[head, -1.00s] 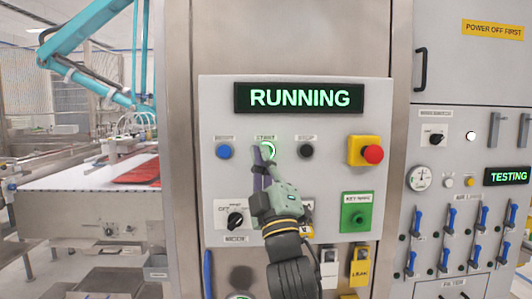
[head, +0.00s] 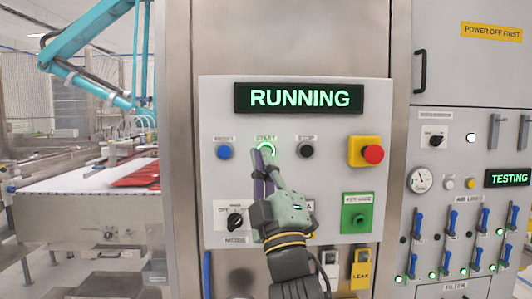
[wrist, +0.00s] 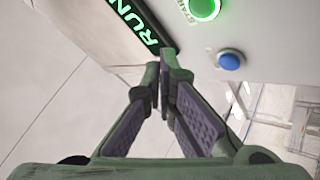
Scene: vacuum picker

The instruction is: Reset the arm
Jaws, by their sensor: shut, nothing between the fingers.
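My gripper (head: 262,158) is in front of the control panel (head: 345,110), its fingertips just below the green-lit start button (head: 266,149). In the wrist view my gripper (wrist: 163,75) has its fingertips together with nothing between them. The start button (wrist: 203,8) glows green at the top of that view, apart from the fingertips. The display (head: 299,98) reads RUNNING in green. A blue button (head: 224,152) is left of start and a black stop button (head: 306,151) is right of it.
A red emergency button (head: 373,154) on a yellow base and a green key switch (head: 357,218) are at the panel's right. A mode knob (head: 235,219) is at lower left. Blue-handled valves (head: 452,222) line the right cabinet. A teal picker arm (head: 85,35) stands over a conveyor (head: 80,178) at left.

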